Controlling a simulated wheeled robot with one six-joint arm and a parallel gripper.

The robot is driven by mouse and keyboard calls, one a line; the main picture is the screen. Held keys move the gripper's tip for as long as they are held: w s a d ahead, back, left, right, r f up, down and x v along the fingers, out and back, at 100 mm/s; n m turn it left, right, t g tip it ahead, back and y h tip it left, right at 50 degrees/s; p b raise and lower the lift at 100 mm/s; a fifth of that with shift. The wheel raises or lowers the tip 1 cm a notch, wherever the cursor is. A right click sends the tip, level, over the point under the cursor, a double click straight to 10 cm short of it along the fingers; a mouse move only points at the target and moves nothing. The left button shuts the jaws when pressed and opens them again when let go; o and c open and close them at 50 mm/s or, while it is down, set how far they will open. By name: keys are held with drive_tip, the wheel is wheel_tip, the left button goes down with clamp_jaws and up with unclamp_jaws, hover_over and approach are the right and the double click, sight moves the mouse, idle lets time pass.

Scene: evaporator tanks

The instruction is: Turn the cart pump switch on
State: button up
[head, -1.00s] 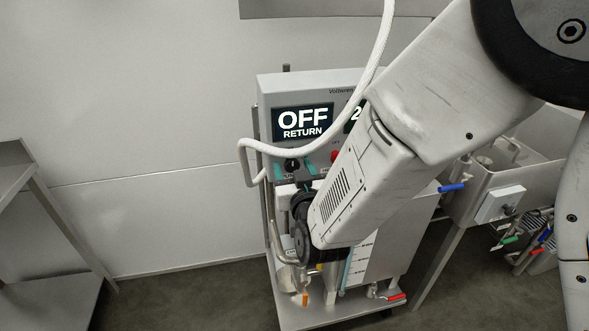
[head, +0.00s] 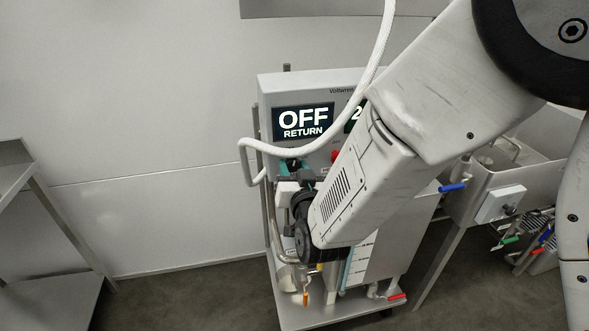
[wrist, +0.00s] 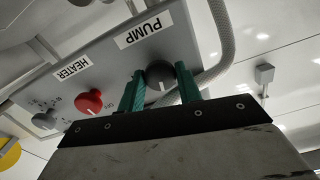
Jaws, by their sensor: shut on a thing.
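The pump switch is a dark round knob (wrist: 160,74) on the grey panel, beside a PUMP label (wrist: 143,29) in the wrist view. A pale mark shows on its face. My gripper (wrist: 160,73) has its two green fingers on either side of the knob and is shut on it. In the head view, my gripper (head: 291,165) is at the panel below the display (head: 303,122), which reads OFF RETURN. The cart (head: 340,84) stands against the wall. My arm hides much of its panel and front.
A red knob (wrist: 89,102) by the HEATER label (wrist: 72,68) is near my left finger. A white hose (head: 325,143) loops across the panel, close to my gripper. A steel table (head: 45,240) stands at left, with open floor between it and the cart.

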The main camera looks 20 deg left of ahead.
drive_tip(key=m, duration=1.1)
drive_tip(key=shift+m, duration=2.3)
drive_tip(key=o, duration=1)
